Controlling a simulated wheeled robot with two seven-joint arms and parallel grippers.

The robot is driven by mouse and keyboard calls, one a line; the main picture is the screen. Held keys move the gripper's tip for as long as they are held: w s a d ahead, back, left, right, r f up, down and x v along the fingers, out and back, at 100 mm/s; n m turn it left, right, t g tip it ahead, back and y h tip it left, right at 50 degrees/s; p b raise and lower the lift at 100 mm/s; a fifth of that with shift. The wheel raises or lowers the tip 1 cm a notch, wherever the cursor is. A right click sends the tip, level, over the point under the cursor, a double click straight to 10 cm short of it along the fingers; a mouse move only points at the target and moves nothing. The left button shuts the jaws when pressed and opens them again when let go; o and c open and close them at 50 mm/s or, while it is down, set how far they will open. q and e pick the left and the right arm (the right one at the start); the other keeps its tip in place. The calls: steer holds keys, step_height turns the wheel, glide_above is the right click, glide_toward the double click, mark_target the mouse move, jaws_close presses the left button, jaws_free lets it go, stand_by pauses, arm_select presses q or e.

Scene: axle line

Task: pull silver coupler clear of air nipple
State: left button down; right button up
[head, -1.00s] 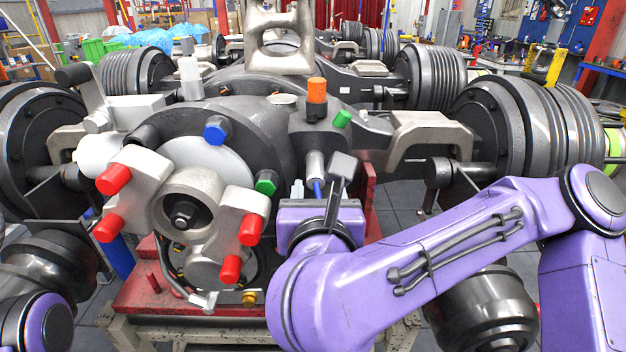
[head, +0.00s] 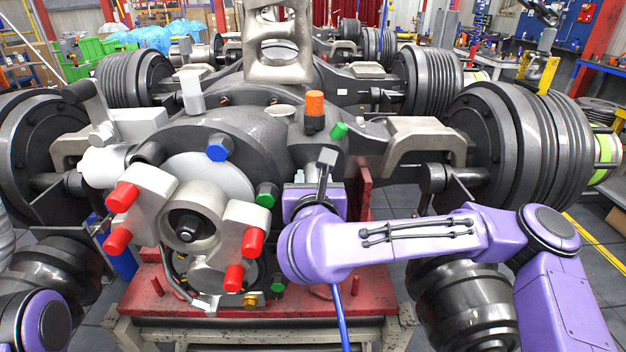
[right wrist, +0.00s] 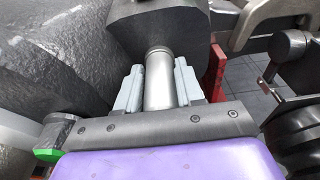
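In the right wrist view, the silver coupler (right wrist: 158,92) is a smooth metal cylinder. Its far end meets a dark cast block, and I cannot make out the air nipple there. My right gripper (right wrist: 159,78) has a grey finger against each side of the coupler, with no clear gap. In the head view, my right gripper (head: 308,182) is at the front of the axle housing, and my purple wrist hides the coupler. A blue hose (head: 338,315) hangs below my right forearm. My left gripper is out of view; only part of my left arm shows at lower left.
The axle housing (head: 225,118) fills the middle, with red-capped (head: 122,196), blue-capped and green-capped fittings left of my right gripper. An orange-capped fitting (head: 315,105) stands above it. A red stand (head: 160,290) lies below. Large ribbed drums (head: 520,145) flank the housing.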

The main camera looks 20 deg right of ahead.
steer(key=o, duration=0.4)
steer(key=c, duration=0.4)
steer(key=shift+s, duration=0.1)
steer(key=shift+s, duration=0.1)
steer(key=shift+v, duration=0.85)
steer(key=shift+s+a+f, duration=0.15)
steer(key=shift+s, duration=0.3)
steer(key=shift+f+b+v, duration=0.1)
steer(key=shift+b+v, duration=0.1)
steer(key=shift+v, duration=0.55)
steer(key=shift+f+b+v, duration=0.15)
steer(key=shift+b+v, duration=0.05)
steer(key=shift+v, duration=0.6)
steer(key=shift+r+p, duration=2.85)
steer(key=shift+r, duration=1.25)
